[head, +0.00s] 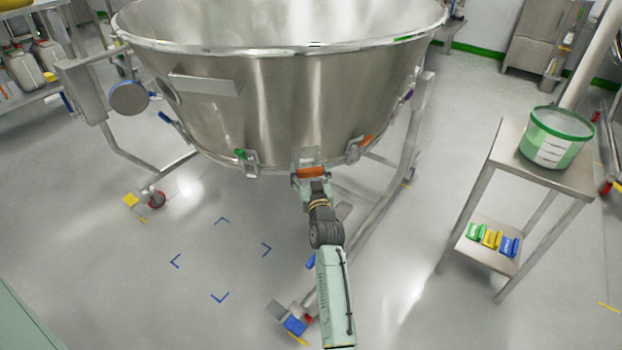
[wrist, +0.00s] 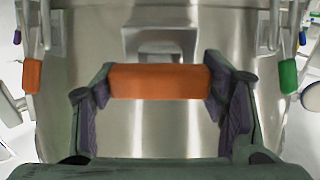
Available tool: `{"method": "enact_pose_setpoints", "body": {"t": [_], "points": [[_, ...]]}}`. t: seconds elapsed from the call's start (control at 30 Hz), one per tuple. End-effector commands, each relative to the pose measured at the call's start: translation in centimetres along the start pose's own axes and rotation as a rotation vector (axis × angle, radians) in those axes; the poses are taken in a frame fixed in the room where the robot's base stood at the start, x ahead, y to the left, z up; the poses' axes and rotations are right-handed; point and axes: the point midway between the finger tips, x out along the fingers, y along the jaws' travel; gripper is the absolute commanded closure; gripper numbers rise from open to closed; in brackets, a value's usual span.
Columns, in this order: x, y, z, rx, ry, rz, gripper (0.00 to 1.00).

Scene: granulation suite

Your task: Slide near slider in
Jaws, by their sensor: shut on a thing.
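The near slider's orange handle (head: 311,172) is at the lower front rim of the large steel bowl (head: 290,95). It also shows as an orange block (wrist: 158,81) in the middle of the wrist view, in front of a grey steel bracket (wrist: 160,40). My gripper (head: 314,182) reaches the handle from the front. In the wrist view my gripper (wrist: 158,90) has one finger at each end of the block and is shut on it. The slider's plate behind the handle is mostly hidden.
Other handles line the bowl: a green one (head: 240,154) to the left and an orange one (head: 366,141) to the right. Steel legs on wheels stand beneath. A side table (head: 510,145) with a green-banded tub (head: 556,137) is at right. The floor at front left is clear.

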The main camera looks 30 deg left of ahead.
Motion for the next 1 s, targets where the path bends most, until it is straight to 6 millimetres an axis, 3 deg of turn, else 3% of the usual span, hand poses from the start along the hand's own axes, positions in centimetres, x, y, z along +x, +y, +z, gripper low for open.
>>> {"method": "enact_pose_setpoints", "body": {"t": [0.3,0.33,0.63,1.0], "points": [[0.29,0.07,-0.27,0.001,0.004,0.001,0.84],[0.29,0.06,-0.29,0.001,0.004,0.0,0.34],[0.25,0.01,-0.11,0.0,0.001,0.0,0.14],[-0.12,0.06,0.05,0.001,-0.001,0.001,0.13]]}}
